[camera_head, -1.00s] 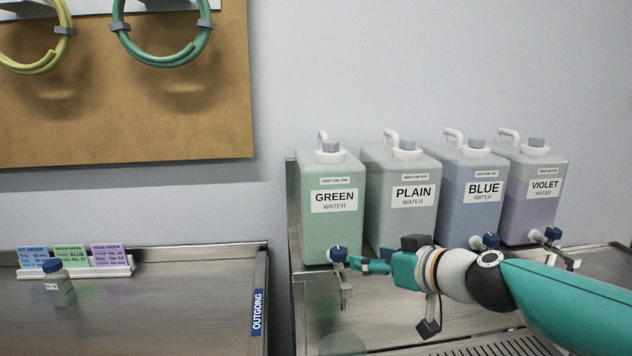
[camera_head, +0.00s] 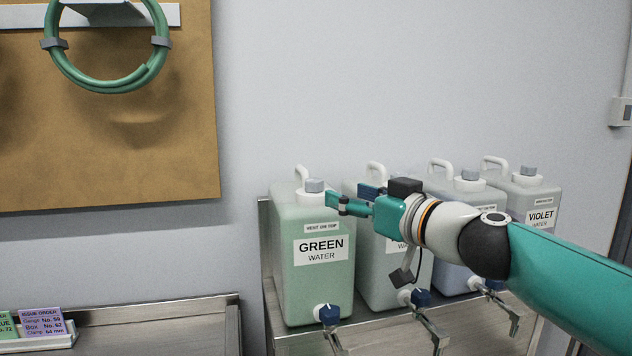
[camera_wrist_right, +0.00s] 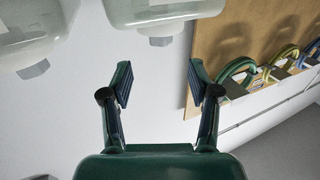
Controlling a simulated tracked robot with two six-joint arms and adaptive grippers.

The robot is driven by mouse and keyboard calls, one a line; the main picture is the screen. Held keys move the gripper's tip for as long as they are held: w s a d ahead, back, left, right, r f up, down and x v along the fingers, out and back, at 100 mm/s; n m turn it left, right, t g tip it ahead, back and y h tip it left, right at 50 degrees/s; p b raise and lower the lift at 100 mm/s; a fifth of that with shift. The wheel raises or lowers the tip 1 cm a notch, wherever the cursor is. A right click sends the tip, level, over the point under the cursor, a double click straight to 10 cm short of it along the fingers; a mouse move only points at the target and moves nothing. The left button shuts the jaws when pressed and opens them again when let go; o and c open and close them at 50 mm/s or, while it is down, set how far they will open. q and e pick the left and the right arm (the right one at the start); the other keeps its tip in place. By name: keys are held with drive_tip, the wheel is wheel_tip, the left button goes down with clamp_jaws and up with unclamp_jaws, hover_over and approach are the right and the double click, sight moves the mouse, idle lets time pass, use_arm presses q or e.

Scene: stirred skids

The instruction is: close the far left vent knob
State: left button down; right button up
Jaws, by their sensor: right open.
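The far left vent knob is the grey cap (camera_head: 315,185) on top of the green water jug (camera_head: 285,235), the leftmost jug. In the right wrist view, which is upside down, this grey knob (camera_wrist_right: 160,41) hangs below its jug, just beyond the fingertips. My right gripper (camera_head: 350,200) is just right of the knob in the head view, overlapping the jug's upper right edge. Its fingers are spread with nothing between them in the wrist view (camera_wrist_right: 160,80). I cannot tell whether the knob is turned open or closed. My left gripper is out of view.
The plain jug is partly hidden behind my right gripper; its cap (camera_wrist_right: 33,69) shows in the wrist view. The blue jug and violet jug (camera_head: 538,195) stand to the right. Blue-handled taps (camera_head: 327,314) project below. A green hose coil (camera_head: 105,80) hangs on the board.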

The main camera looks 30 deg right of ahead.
sight(320, 185)
drive_tip(key=w, duration=0.3)
drive_tip(key=w+a+p, duration=0.1)
drive_tip(key=w, duration=0.5)
drive_tip(key=shift+w+a, duration=0.15)
drive_tip(key=shift+c, duration=0.2)
clamp_jaws()
